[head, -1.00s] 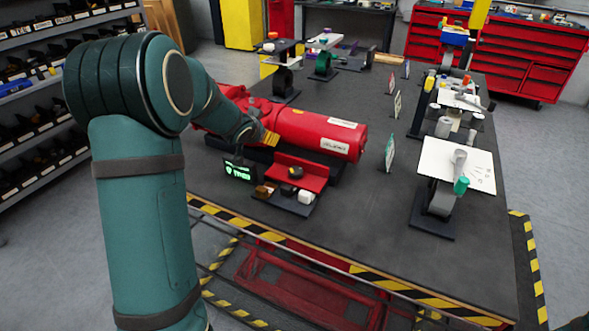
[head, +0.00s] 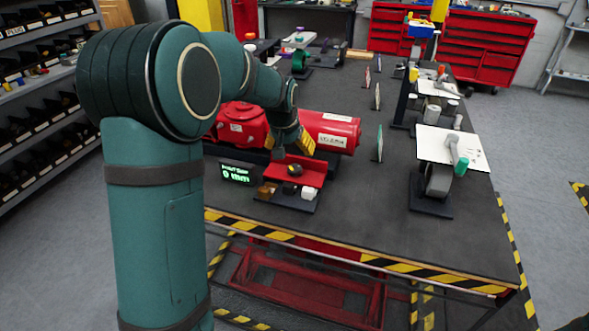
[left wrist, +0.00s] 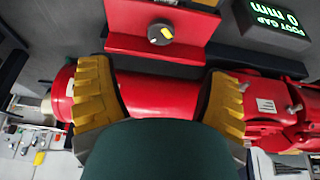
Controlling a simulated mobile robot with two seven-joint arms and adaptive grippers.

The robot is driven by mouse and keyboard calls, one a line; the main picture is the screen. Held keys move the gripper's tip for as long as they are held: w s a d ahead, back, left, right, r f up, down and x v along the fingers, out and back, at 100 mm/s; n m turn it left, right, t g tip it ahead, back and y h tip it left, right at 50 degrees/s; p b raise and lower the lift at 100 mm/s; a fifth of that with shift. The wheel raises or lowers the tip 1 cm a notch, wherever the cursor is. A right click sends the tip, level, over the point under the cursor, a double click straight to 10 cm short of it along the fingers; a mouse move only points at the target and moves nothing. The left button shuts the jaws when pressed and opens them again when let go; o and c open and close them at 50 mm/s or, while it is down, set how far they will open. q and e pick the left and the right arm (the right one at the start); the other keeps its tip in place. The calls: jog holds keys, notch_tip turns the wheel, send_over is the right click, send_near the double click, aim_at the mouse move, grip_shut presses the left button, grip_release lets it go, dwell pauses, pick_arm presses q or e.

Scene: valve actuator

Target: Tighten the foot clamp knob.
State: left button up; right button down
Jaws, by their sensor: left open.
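The foot clamp knob (head: 295,169) is a small black knob with a yellow mark, on a red bracket (head: 311,173) at the table's near side. In the left wrist view, the knob (left wrist: 160,34) sits at the top centre, beyond the gap between the fingers. My left gripper (head: 293,142) has yellow fingers and is just behind and above the knob, apart from it. In the left wrist view, the left gripper (left wrist: 158,98) is open and empty, with the red actuator cylinder (left wrist: 155,95) showing between its fingers. My right gripper is out of view.
A small display (head: 238,174) left of the bracket reads foot gap 0 mm. The red actuator (head: 330,130) lies behind. A white board (head: 440,148) on a stand is at right. The table between is clear.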

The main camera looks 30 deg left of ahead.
aim_at(294, 168)
pick_arm(q)
jog(key=b+x, duration=0.2)
jog(key=x, duration=0.9)
jog(key=shift+w+a, duration=0.1)
jog(key=shift+a, duration=0.05)
jog(key=c, duration=1.2)
jog(key=shift+c, duration=0.2)
